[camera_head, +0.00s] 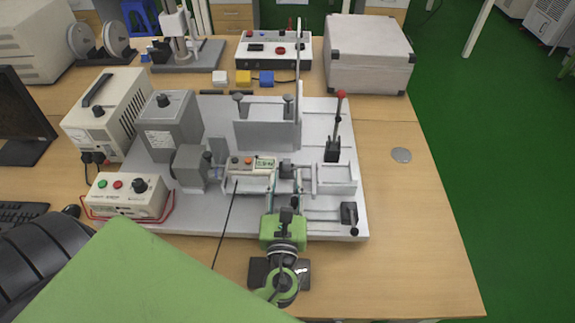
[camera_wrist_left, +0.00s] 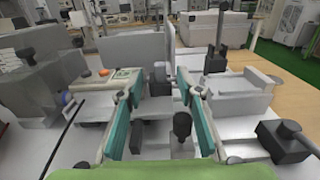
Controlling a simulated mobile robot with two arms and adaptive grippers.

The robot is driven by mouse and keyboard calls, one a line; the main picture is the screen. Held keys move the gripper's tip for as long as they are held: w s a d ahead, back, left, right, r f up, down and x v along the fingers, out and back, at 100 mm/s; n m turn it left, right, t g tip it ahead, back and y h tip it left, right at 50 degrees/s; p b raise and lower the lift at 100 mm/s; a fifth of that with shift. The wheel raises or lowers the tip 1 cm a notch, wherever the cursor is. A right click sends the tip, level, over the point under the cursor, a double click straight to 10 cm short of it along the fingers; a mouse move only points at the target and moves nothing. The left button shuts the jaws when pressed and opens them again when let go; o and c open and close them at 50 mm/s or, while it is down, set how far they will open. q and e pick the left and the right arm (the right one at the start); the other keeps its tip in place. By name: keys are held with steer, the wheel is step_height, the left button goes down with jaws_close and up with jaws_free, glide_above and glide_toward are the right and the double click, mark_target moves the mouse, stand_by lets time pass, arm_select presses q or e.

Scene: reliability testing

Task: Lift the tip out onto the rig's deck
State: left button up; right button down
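The rig is a light grey deck (camera_head: 240,219) on the table, with grey blocks and rails fixed on it. My left gripper (camera_head: 285,178) reaches over its front part, fingers pointing away from me. In the left wrist view the two teal-faced fingers (camera_wrist_left: 160,84) are apart, with a visible gap. A small dark cylindrical piece (camera_wrist_left: 158,74) stands between and just beyond the fingertips; it may be the tip, but I cannot tell for sure. It also shows in the head view (camera_head: 286,167). Contact with the fingers is not visible. My right gripper is not in view.
A red-knobbed lever (camera_head: 339,110) stands upright right of the gripper. A small meter (camera_head: 254,163) lies left of the fingers, with a dark cable. A button box (camera_head: 128,196) stands at the left.

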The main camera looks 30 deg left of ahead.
mark_target(287, 164)
arm_select(q)
steer(key=p+x, duration=0.1)
steer(key=x, duration=0.4)
jaws_close()
